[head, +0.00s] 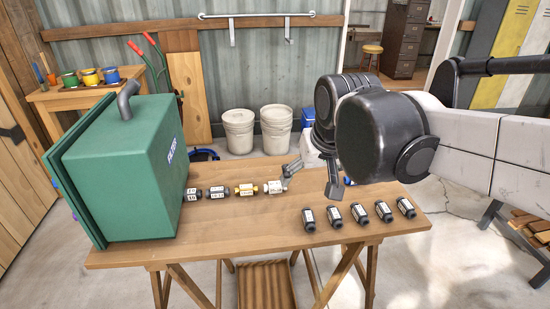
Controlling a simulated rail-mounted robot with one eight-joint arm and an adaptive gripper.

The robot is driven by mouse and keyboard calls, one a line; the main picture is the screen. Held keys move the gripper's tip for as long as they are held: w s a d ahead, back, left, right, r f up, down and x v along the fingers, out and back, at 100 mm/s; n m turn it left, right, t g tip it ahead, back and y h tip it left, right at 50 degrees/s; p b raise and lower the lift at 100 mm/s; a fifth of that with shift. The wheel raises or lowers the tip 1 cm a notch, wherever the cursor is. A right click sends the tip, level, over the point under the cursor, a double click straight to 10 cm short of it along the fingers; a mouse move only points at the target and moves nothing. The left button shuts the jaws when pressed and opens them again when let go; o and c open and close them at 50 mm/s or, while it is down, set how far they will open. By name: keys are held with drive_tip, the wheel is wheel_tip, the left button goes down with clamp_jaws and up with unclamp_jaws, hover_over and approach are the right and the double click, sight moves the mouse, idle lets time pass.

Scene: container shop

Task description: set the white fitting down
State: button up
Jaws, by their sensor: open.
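The white fitting (271,187) lies on the wooden table at the right end of a row that runs out from the green box (140,165). A yellow fitting (244,190) is directly left of it, end to end; whether they are joined is too small to tell. My gripper (310,187) is open above the table, to the right of the white fitting. Its left finger overlaps the fitting's right end in the picture; I cannot tell whether it touches. The other finger hangs clear to the right. Nothing shows between the fingers.
Two dark fittings with white labels (217,192) fill the row between the yellow fitting and the box. The table (250,225) is bare in front of the row. White buckets (276,130) stand behind.

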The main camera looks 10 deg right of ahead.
drive_tip(key=s+f+t, duration=0.2)
drive_tip(key=s+f, duration=0.2)
drive_tip(key=s, duration=0.6)
